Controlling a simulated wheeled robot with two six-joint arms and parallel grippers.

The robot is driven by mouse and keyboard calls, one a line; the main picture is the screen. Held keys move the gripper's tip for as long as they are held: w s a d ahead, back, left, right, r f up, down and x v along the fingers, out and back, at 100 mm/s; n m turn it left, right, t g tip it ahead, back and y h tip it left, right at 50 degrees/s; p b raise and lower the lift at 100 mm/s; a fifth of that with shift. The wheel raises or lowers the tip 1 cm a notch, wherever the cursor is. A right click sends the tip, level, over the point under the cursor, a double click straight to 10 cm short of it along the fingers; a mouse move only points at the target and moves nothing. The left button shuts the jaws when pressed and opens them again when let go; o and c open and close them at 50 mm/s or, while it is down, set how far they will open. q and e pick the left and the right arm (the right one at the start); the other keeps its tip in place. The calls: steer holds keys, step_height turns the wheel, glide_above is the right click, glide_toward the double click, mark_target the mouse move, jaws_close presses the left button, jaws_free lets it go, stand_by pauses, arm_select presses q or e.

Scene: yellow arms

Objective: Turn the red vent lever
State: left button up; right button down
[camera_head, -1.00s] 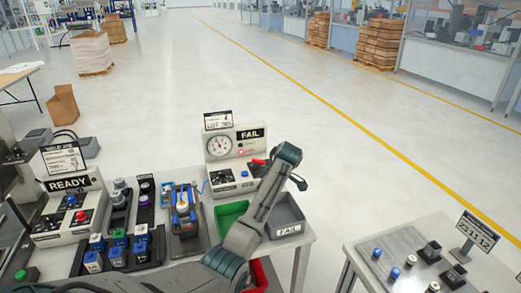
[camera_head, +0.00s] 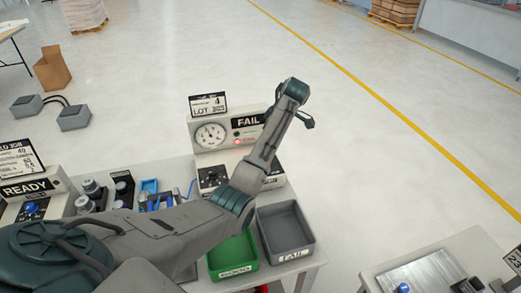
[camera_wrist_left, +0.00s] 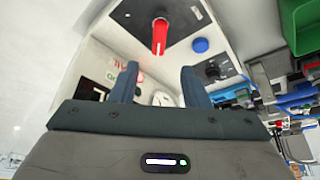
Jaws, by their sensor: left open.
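The red vent lever (camera_wrist_left: 159,36) stands up from a dark plate on the pale test box (camera_wrist_left: 228,44), seen in the left wrist view. My left gripper (camera_wrist_left: 160,74) is open and empty. Its two dark fingers point at the box, with the lever ahead of the gap and apart from both fingers. In the head view the box (camera_head: 205,158) has a round gauge (camera_head: 210,134) and a FAIL display (camera_head: 247,121). My left arm crosses in front of the box there, and the lever is hidden. My right gripper is not in view.
A blue button (camera_wrist_left: 200,45) and a black knob (camera_wrist_left: 212,68) sit close beside the lever. A green tray (camera_head: 234,256) and a grey FAIL tray (camera_head: 286,230) stand in front of the box. A READY unit (camera_head: 32,192) is at left.

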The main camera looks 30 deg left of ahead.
arm_select(q)
steer(key=x, duration=0.2)
steer(key=shift+a+f+b, duration=0.15)
steer(key=shift+f+b, duration=0.2)
steer(key=shift+b, duration=0.05)
steer(key=p+x, duration=0.2)
steer(key=x, duration=0.4)
steer(key=shift+w+a+r, duration=0.1)
steer(key=shift+w, duration=0.05)
steer(key=shift+a+f, duration=0.15)
steer(key=shift+f, duration=0.55)
steer(key=shift+c, duration=0.9)
steer(key=c, duration=0.7)
jaws_close()
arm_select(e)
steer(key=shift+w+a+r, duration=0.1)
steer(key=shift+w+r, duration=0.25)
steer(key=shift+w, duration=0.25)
